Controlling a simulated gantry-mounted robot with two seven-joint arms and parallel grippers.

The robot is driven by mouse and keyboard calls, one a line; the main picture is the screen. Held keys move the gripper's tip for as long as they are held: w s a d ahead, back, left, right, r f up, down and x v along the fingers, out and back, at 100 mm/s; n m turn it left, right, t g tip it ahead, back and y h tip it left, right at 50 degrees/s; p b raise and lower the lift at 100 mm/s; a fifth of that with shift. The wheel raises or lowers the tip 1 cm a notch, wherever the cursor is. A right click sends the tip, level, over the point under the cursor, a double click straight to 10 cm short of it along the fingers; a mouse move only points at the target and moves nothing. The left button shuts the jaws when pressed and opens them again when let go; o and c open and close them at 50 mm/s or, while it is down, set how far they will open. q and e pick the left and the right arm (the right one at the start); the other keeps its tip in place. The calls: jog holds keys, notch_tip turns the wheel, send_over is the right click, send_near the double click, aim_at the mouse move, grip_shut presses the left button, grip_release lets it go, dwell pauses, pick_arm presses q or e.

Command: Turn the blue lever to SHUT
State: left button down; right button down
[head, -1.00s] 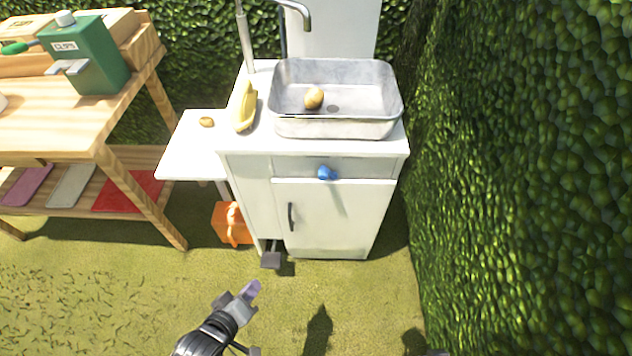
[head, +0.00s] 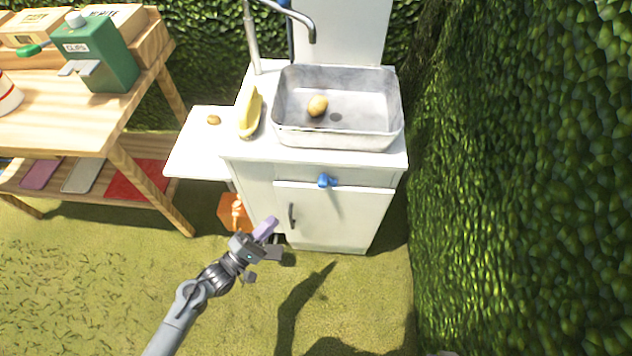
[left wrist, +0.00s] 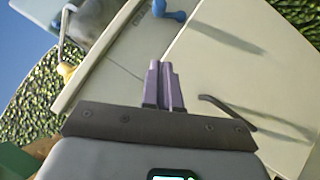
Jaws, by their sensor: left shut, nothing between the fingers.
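The blue lever (head: 326,181) is on the front of the white sink cabinet (head: 335,218), just under the counter and above the door. It also shows at the top of the left wrist view (left wrist: 168,11), partly cut off by the frame edge. My left gripper (head: 268,228) is shut and empty, in front of the cabinet, below and left of the lever and apart from it. Its purple fingers lie together in the left wrist view (left wrist: 164,84). My right gripper is not in view.
A dark door handle (head: 291,216) and an orange box (head: 232,212) are near my left gripper. Hedge (head: 520,180) closes the right side.

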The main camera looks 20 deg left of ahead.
pick_arm(q)
jog(key=w+d+r+b, duration=0.5)
jog(key=w+d, duration=0.2)
jog(key=w, duration=0.3)
jog(key=shift+d+r+b, duration=0.25)
jog(key=shift+b, duration=0.1)
dwell(0.4)
dwell(0.3)
